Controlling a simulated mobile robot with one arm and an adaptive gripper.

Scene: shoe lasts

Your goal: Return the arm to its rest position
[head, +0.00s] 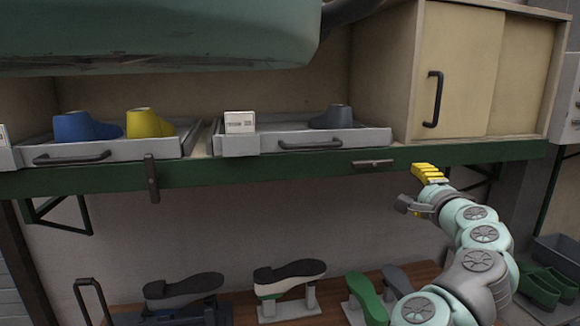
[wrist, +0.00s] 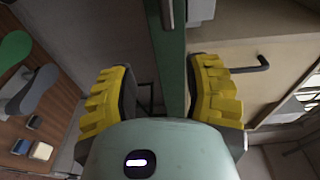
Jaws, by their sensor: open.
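My gripper (head: 418,190) is at the right in the head view, in front of the green shelf edge (head: 230,172) and below the cabinet. In the wrist view its two yellow-padded fingers (wrist: 160,95) stand wide apart with nothing between them. The green edge runs behind the gap between the fingers. My arm rises from the lower right, bent, with the gripper pointing to the left and up. Nothing is held.
Trays hold a blue last (head: 82,127), a yellow last (head: 149,123) and a grey last (head: 334,117). A cabinet (head: 460,75) with a black handle stands at right. Below, soles (head: 288,274) rest on stands on a wooden bench. Green shoes (head: 545,287) lie at lower right.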

